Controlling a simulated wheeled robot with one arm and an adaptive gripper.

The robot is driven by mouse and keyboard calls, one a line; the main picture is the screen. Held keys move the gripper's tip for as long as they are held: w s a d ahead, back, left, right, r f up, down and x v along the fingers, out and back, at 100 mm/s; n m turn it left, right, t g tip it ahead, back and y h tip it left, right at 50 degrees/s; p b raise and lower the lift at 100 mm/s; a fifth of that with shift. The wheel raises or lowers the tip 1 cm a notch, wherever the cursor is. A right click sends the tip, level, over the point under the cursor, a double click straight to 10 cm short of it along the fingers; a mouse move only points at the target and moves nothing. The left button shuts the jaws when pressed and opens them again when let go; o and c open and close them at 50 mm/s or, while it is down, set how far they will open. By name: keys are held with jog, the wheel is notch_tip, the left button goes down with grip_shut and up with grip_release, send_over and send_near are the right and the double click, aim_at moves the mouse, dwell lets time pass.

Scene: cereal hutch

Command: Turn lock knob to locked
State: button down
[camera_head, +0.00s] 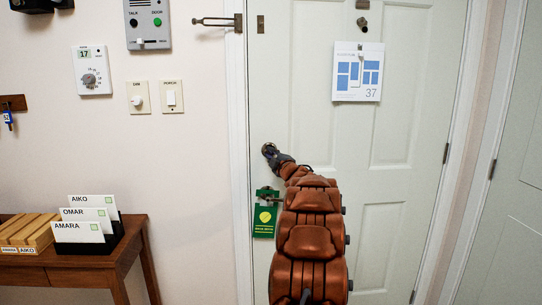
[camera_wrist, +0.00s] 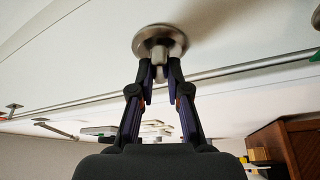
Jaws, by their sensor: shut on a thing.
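The lock knob (camera_wrist: 160,38) is a round metal plate with a small turn piece at its centre, set in the pale door (camera_head: 340,130). In the wrist view my gripper (camera_wrist: 159,72) has its two dark fingers on either side of the turn piece, shut on it. In the head view my gripper (camera_head: 272,154) reaches the door's left edge, and the knob is mostly hidden there by the gripper. I cannot tell which turn position is the locked one.
A green hanger tag (camera_head: 265,213) hangs just below my gripper, partly behind my arm. A metal swing-bar latch (camera_head: 213,22) is higher on the frame. A calendar (camera_head: 358,72) hangs on the door. A wooden table (camera_head: 75,262) with name cards stands at lower left.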

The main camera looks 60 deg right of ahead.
jog(key=shift+r+n+g+y+p, duration=0.1)
jog(key=shift+n+g+y+p, duration=0.25)
jog(key=shift+n, duration=0.75)
jog(key=shift+n+g+y+p, duration=0.2)
jog(key=shift+n+p, duration=0.25)
jog(key=shift+n, duration=0.65)
jog(key=c, duration=1.1)
grip_release()
jog(key=shift+c, duration=0.2)
jog(key=v, duration=1.2)
